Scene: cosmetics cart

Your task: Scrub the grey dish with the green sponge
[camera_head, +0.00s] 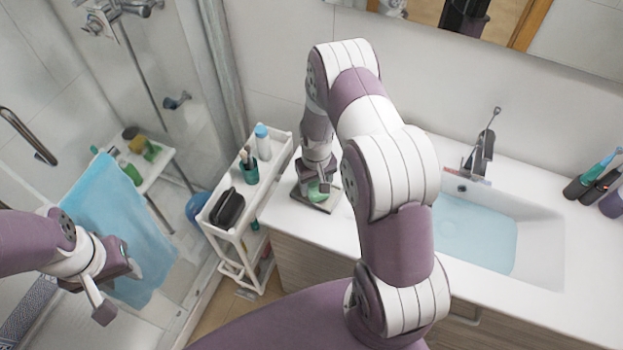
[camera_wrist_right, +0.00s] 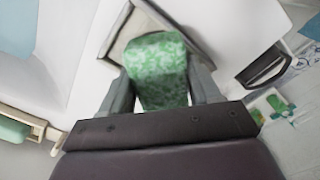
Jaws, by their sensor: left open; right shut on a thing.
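The grey dish (camera_head: 331,203) is a small square tray on the left end of the white counter. My right gripper (camera_head: 318,184) points down over it and is shut on the green sponge (camera_head: 313,191). In the right wrist view the mottled green sponge (camera_wrist_right: 158,68) sits between the two fingers and covers much of the dish (camera_wrist_right: 188,28). I cannot tell for sure whether the sponge touches the dish. My left gripper (camera_head: 119,288) is open and empty at the lower left, in front of the blue towel (camera_head: 120,225).
A white cart (camera_head: 213,218) with a black pouch (camera_head: 228,208), a green cup (camera_head: 249,172) and a blue-capped bottle (camera_head: 262,142) stands left of the counter. The basin (camera_head: 542,245) with a faucet (camera_head: 480,150) is to the right. Toothbrush holders (camera_head: 580,188) stand at the far right.

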